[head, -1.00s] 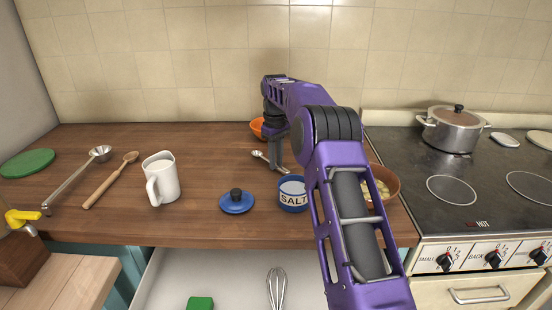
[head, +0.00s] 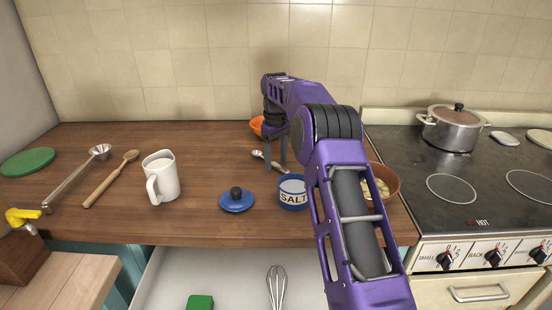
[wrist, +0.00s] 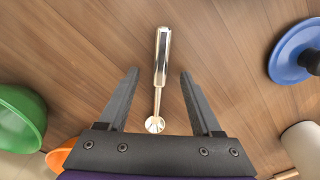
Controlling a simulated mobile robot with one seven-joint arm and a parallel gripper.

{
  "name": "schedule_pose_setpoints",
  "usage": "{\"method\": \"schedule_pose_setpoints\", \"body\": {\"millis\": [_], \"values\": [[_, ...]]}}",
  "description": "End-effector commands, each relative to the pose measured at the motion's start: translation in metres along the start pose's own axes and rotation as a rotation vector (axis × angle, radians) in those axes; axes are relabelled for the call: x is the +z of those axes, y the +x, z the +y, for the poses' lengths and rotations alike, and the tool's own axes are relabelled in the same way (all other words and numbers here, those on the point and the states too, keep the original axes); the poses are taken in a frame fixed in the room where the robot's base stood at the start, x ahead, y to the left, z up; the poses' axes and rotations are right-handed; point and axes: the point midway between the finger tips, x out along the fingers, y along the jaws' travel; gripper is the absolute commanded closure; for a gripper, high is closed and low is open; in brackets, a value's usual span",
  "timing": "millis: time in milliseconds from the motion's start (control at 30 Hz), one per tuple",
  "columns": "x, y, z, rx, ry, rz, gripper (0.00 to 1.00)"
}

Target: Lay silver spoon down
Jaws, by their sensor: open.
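The silver spoon (head: 268,160) lies on the wooden counter behind the salt pot. It also shows in the wrist view (wrist: 160,70), between and beyond my fingers, its bowl toward my gripper and its handle pointing away. My gripper (head: 276,164) points down over the spoon in the head view. In the wrist view my gripper (wrist: 160,88) is open, with one finger on each side of the spoon and a gap to both. Neither finger touches it.
The salt pot (head: 293,192) and its blue lid (head: 236,201) stand in front; the lid also shows in the wrist view (wrist: 296,52). An orange bowl (head: 257,127) is just behind. A white jug (head: 161,178) stands left. A bowl (head: 385,180) is right, partly behind my arm.

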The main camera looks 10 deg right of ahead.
Motion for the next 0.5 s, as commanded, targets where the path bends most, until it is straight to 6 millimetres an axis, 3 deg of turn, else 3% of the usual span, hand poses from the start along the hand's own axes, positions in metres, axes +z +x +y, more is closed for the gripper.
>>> {"method": "schedule_pose_setpoints", "body": {"millis": [333, 500], "values": [[0.000, -0.004, 0.000, 0.000, 0.000, 0.000, 0.33], [-0.001, -0.028, 0.000, 0.002, 0.000, 0.003, 0.33]]}}
